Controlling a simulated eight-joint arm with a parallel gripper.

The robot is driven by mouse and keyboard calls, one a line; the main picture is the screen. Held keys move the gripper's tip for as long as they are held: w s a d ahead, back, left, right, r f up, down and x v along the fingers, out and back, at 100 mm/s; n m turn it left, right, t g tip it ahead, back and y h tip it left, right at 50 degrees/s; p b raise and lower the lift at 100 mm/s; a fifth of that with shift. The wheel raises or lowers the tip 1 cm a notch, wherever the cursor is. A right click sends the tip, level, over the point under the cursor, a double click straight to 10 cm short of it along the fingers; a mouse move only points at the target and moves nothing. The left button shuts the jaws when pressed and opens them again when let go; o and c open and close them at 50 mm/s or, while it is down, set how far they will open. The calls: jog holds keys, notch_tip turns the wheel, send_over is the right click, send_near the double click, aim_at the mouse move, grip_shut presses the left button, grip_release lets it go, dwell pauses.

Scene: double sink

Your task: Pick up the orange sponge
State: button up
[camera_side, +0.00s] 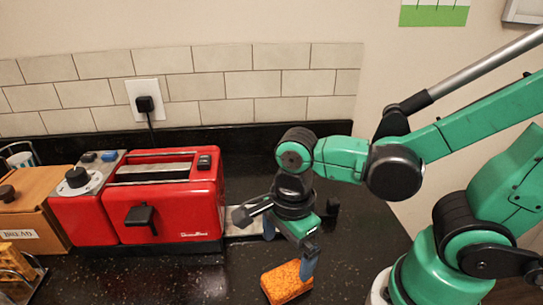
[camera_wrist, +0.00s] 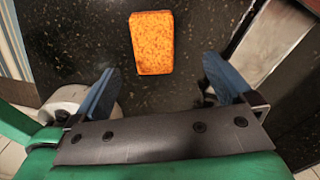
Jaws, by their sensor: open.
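The orange sponge (camera_side: 286,282) lies flat on the black speckled counter, near the front middle in the side view. In the wrist view the sponge (camera_wrist: 152,43) lies beyond the fingertips, a little left of the middle between them. My gripper (camera_side: 290,250) is above the counter, just above and behind the sponge in the side view. In the wrist view its two blue fingers (camera_wrist: 165,80) are wide apart, with nothing between them. One finger's tip appears close to the sponge in the side view; I cannot tell whether it touches.
A red toaster (camera_side: 175,197) stands left of my gripper, with a wooden bread box (camera_side: 35,213) further left. A wire rack (camera_side: 18,275) holds bread at the front left. A metal surface (camera_wrist: 268,40) shows at the right of the wrist view. The counter around the sponge is clear.

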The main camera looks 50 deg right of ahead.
aim_at(288, 277)
jog(key=shift+s+a+f+m, duration=0.15)
jog(key=shift+s+f+m, duration=0.1)
jog(key=shift+m, duration=0.45)
jog(key=shift+f, duration=2.65)
jog(key=c, duration=1.4)
jog(key=shift+r, duration=0.1)
notch_tip(288, 277, up, 20)
jog(key=shift+f, duration=0.1)
